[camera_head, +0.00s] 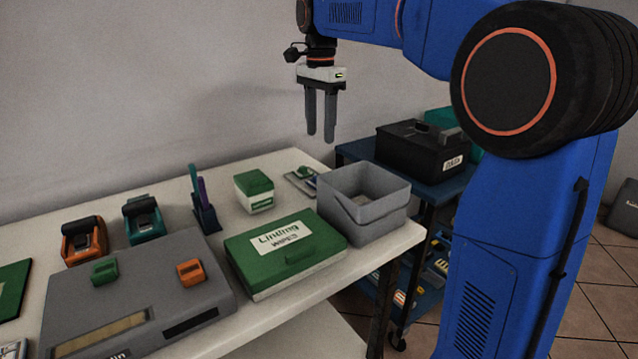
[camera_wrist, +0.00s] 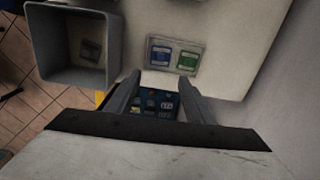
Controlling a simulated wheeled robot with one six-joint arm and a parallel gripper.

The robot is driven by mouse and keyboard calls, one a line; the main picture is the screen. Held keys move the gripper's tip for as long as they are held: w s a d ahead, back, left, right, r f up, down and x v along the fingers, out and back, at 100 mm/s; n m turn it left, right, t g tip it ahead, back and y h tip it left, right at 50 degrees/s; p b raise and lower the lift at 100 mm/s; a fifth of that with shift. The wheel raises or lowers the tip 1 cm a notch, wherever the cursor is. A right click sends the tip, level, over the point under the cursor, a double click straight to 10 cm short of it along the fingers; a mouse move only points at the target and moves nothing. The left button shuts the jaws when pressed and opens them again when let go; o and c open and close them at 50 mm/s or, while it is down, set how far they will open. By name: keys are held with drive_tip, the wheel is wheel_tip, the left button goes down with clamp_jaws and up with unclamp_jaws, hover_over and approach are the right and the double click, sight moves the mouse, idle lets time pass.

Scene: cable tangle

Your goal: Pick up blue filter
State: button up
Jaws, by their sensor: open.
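A blue filter (camera_wrist: 160,52), a small flat square piece, lies in a pale tray (camera_wrist: 149,67) in the wrist view. A similar green piece (camera_wrist: 187,61) lies to its right in the same tray. In the head view the tray (camera_head: 292,180) is small at the back of the white table, partly hidden behind the grey bin, and the blue piece is hard to make out there. My gripper (camera_head: 320,138) is open and empty, pointing down well above the table's back edge. In the wrist view my gripper (camera_wrist: 158,88) has its fingertips just below the tray in the picture.
A grey open bin (camera_head: 366,212) stands beside the tray, with a small dark item (camera_wrist: 90,50) inside. A green wipes box (camera_head: 290,262), a white-green box (camera_head: 255,197) and a pen holder (camera_head: 206,217) stand nearby. A black toolbox (camera_head: 420,150) is on a cart behind.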

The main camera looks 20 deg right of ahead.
wheel_tip(320, 180, down, 7)
drive_tip(key=shift+f, duration=0.15)
drive_tip(key=shift+s+a+f, duration=0.1)
drive_tip(key=shift+a+f, duration=0.15)
drive_tip(key=shift+f, duration=1.1)
drive_tip(key=shift+s+a+f, duration=0.1)
drive_tip(key=shift+a+f, duration=0.1)
drive_tip(key=shift+f, duration=1.15)
drive_tip(key=shift+c, duration=0.2)
drive_tip(key=c, duration=0.7)
